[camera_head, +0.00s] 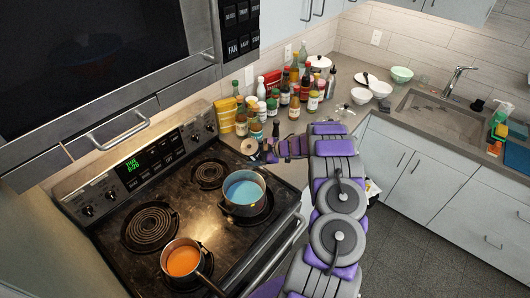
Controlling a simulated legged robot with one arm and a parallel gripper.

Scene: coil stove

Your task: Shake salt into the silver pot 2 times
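A silver-looking pot (245,208) with blue contents stands on the right front burner of the stove. A smaller pot (184,280) with orange contents and a dark handle stands on the left front burner. My gripper (260,158) is at the stove's right back corner, above and behind the silver pot and apart from it. A round tan thing (248,146) shows right at the fingertips; I cannot tell if it is held or lies behind them. The fingers are too small and dark to tell open from shut. I cannot pick out a salt shaker for sure among the bottles and jars.
Several bottles and spice jars (294,106) crowd the counter behind my gripper. A yellow container (228,115) stands left of them. Bowls (361,96) and a sink (440,112) are further right. Two back burners (209,174) (150,227) are bare. The oven and hood edge (130,130) overhang the left.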

